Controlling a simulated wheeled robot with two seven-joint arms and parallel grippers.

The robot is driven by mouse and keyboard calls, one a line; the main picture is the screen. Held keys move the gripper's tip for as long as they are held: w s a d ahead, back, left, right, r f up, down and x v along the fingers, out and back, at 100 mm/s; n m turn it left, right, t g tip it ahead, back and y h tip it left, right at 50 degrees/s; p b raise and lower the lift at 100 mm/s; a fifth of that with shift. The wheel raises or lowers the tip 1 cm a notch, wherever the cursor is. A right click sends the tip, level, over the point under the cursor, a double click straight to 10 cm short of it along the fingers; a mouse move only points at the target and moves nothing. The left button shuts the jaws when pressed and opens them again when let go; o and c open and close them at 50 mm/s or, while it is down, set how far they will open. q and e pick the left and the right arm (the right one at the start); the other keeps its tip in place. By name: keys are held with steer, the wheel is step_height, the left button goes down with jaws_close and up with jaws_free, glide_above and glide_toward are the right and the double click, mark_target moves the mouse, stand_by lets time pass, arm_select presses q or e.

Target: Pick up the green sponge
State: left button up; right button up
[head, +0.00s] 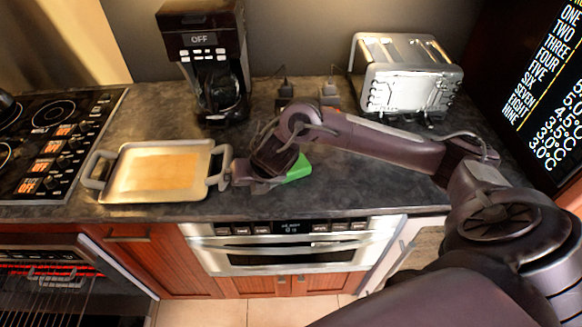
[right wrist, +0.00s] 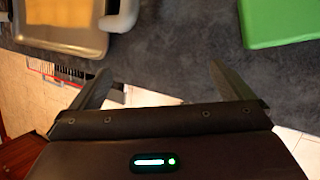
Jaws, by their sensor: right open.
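The green sponge (head: 298,168) lies on the dark countertop, partly hidden behind my right gripper in the head view. In the right wrist view the sponge (right wrist: 280,24) is at the upper right, beyond and to the right of the fingers. My right gripper (right wrist: 168,85) is open with nothing between its fingers. In the head view the right gripper (head: 262,180) is beside the sponge, over the front part of the counter; its fingertips are hard to make out there. My left gripper is not in view.
A tray with handles (head: 160,172) stands left of the right gripper, close to it. A coffee maker (head: 207,60) and a toaster (head: 405,75) stand at the back. A stove (head: 50,140) is at the left. The counter's front edge is above the microwave drawer (head: 290,250).

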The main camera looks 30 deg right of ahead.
mark_target(293, 166)
steer(key=s+d+r+n+g+h, duration=0.1)
steer(key=d+r+n+g+h, duration=0.15)
steer(key=d, duration=1.05)
steer(key=shift+t, duration=0.25)
steer(key=b+x, duration=0.1)
steer(key=x, duration=0.2)
steer(key=b+x, duration=0.1)
steer(key=x, duration=0.1)
steer(key=shift+w+d+r+b, duration=0.15)
steer(key=shift+w+d+b, duration=0.1)
steer(key=shift+w+b, duration=0.05)
steer(key=shift+w+d+f, duration=0.1)
steer(key=shift+w+f, duration=0.1)
steer(key=shift+f, duration=0.15)
steer(key=shift+w+f, duration=0.2)
steer(key=shift+f, duration=0.25)
steer(key=c, duration=0.9)
steer(key=shift+o, duration=0.2)
